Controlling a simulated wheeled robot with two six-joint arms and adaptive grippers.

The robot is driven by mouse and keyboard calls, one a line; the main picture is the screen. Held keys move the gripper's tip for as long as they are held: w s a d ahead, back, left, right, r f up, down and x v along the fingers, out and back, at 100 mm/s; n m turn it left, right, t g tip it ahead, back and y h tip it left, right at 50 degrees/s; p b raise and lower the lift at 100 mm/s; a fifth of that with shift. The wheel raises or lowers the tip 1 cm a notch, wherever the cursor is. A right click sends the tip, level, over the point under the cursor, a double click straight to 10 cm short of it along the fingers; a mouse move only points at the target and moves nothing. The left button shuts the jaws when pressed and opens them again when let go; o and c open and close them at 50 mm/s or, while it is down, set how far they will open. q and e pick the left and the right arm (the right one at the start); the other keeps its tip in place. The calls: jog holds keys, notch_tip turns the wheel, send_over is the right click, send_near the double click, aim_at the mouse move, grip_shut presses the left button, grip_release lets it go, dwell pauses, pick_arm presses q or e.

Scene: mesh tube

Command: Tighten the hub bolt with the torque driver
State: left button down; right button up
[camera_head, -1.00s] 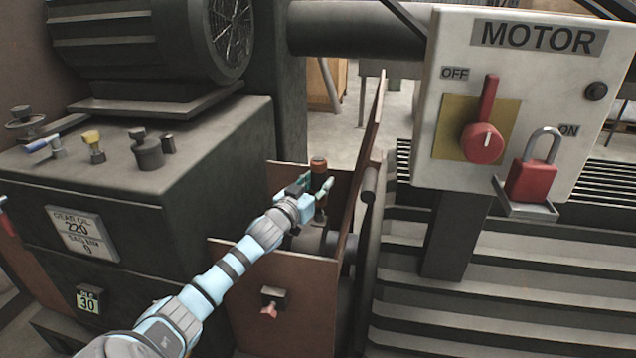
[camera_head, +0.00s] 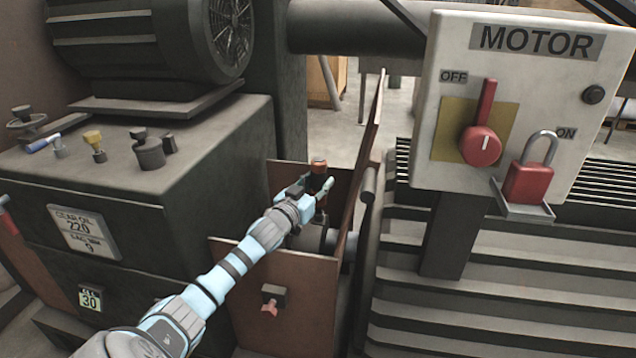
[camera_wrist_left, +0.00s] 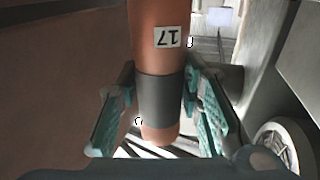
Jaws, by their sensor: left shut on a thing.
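The torque driver (camera_head: 319,178) stands upright inside the brown guard box, with an orange-red handle and a dark lower part. In the left wrist view its orange handle (camera_wrist_left: 157,45) carries a label reading 17 and a dark band. My left gripper (camera_head: 314,191) is shut on the driver. The teal finger pads (camera_wrist_left: 155,108) lie on either side of the handle near the band. The driver's lower end and the hub bolt are hidden behind the guard and my arm. My right gripper is not in view.
Brown guard panels (camera_head: 275,310) surround the driver on several sides. A motor switch box (camera_head: 450,110) with a red padlock (camera_head: 528,184) stands at the right. A dark gearbox (camera_head: 190,200) stands at the left, with a blue-handled tool (camera_head: 42,144) on top.

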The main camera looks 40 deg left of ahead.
aim_at(314, 166)
pick_arm(q)
jog(key=shift+f+p, duration=0.1)
jog(key=shift+p, duration=0.3)
dwell(0.5)
notch_tip(314, 166, up, 6)
jog(key=p, duration=0.5)
jog(key=shift+p, duration=0.3)
jog(key=shift+s, duration=0.15)
